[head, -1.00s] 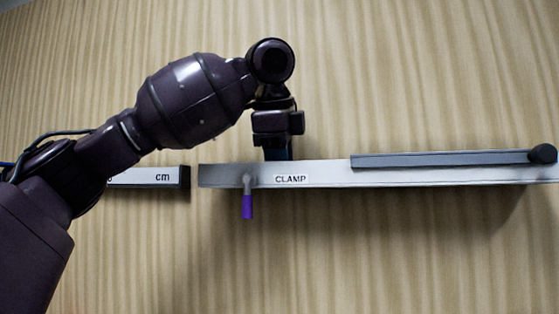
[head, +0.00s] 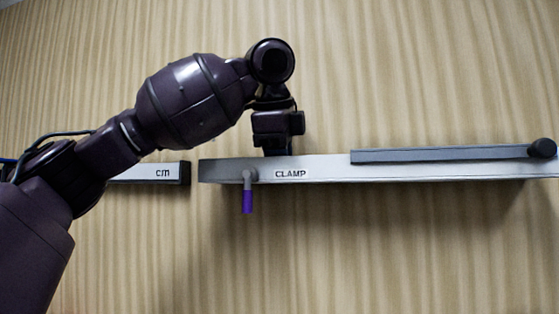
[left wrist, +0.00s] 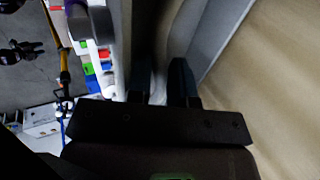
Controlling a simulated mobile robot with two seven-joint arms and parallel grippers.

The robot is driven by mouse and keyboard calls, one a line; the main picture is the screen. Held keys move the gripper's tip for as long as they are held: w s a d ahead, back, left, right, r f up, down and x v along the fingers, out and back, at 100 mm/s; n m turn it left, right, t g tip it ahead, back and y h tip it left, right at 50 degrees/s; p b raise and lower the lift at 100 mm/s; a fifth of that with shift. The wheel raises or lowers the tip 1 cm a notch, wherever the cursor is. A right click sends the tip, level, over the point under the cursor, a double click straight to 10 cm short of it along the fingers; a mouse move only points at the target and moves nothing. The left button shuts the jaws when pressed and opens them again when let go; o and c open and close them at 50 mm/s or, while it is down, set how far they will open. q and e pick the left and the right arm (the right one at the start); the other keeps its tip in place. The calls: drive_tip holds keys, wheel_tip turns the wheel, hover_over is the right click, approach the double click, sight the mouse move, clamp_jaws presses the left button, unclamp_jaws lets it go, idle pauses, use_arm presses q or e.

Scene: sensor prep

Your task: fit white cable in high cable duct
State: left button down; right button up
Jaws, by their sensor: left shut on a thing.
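The high cable duct (head: 330,174) is a long pale channel on the wall, with a CLAMP label on its front. A clamp lever (head: 248,192) with a purple end hangs down near its left end. My left gripper (head: 278,152) is over the duct's top edge, right of the lever, and its fingertips are hidden behind the front wall. In the left wrist view its two dark fingers (left wrist: 162,82) are close together, shut on a pale strand that looks like the white cable (left wrist: 180,38). The cable is hidden in the head view. My right gripper is out of view.
A grey cover bar (head: 440,157) with a black knob (head: 542,150) lies along the duct's right part. The wall below is clear.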

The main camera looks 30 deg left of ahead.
use_arm(q)
drive_tip(key=c, duration=1.3)
unclamp_jaws()
drive_tip(key=o, duration=0.4)
drive_tip(key=shift+w+f, duration=0.15)
drive_tip(key=shift+w, duration=0.05)
drive_tip(key=shift+c, duration=0.2)
drive_tip(key=shift+d+f, duration=0.1)
drive_tip(key=shift+c, duration=0.4)
drive_tip(key=shift+s, duration=0.1)
drive_tip(key=shift+c, duration=1.1)
